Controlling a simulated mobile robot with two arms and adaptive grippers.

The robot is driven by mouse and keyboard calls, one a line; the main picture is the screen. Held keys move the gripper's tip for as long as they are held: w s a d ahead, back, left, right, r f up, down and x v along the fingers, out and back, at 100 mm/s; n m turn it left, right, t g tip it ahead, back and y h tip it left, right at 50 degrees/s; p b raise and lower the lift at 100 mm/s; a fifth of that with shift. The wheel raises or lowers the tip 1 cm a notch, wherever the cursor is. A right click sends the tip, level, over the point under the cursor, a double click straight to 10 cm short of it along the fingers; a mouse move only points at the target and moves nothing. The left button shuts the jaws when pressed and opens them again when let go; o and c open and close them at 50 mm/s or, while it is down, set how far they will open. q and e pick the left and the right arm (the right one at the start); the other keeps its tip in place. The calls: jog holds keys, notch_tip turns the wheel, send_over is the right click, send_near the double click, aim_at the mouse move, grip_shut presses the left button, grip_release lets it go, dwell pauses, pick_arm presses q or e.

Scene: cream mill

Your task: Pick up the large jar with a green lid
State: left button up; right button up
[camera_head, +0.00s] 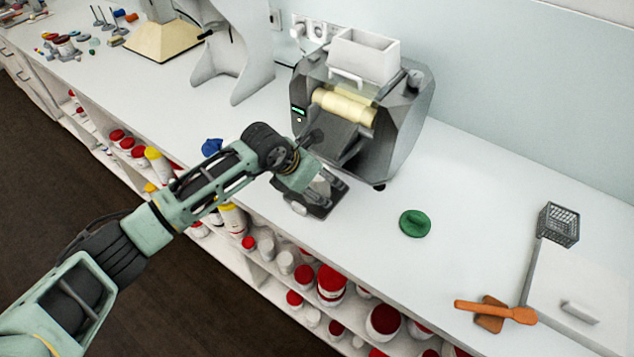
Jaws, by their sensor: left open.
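A round green lid (415,223) lies on the white counter, right of the mill. It looks flat on the counter, and I see no jar body under it. I see no large jar with a green lid elsewhere. My left gripper (322,197) is over the counter's front edge, in front of the mill and left of the green lid, clearly apart from it. It is open. Pale and dark shapes at its fingers are too small to tell apart. My right gripper is out of view.
The grey mill (400,110) with cream rollers stands behind my left gripper. Red-lidded jars (331,281) fill the shelves below the counter. Counter around the green lid is clear.

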pick_arm(q)
jog(key=c, duration=1.2)
